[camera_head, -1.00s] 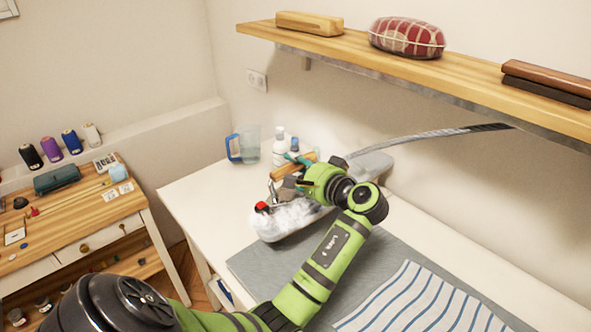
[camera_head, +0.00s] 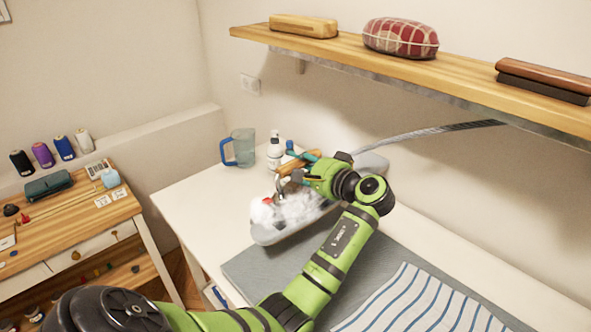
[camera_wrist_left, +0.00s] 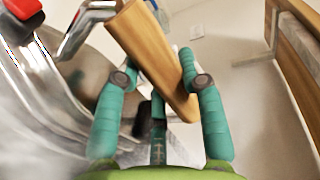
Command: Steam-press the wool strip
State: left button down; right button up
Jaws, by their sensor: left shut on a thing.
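My left gripper (camera_head: 300,168) is shut on the wooden handle (camera_wrist_left: 150,50) of the steam iron. In the left wrist view its teal fingers lie on both sides of the handle. The iron's metal body (camera_wrist_left: 75,95) and a red part (camera_wrist_left: 22,8) show at the left there. My right gripper is not in view.
A blue-handled jug (camera_head: 240,148) and a white bottle (camera_head: 274,152) stand behind the board. A striped cloth (camera_head: 425,305) lies on the grey mat (camera_head: 252,268) at the front right. A shelf (camera_head: 400,70) overhangs the white table (camera_head: 195,210) at the back.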

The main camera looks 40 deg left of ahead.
pick_arm(q)
jog(key=shift+w+d+r+b, duration=0.15)
jog(key=shift+w+b, duration=0.2)
jog(key=shift+w, duration=0.4)
jog(key=shift+w+r+b, duration=0.1)
jog(key=shift+w+b, duration=0.2)
jog(key=shift+w, duration=0.4)
jog(key=shift+w+d+b, duration=0.2)
jog(key=shift+w+b, duration=2.15)
jog(key=shift+w, duration=0.55)
jog(key=shift+d, duration=0.25)
jog(key=shift+f+v, duration=0.25)
jog(key=shift+v, duration=0.95)
jog(key=shift+d+r+p, duration=0.1)
jog(key=shift+r+p, duration=0.05)
jog(key=shift+p, duration=0.2)
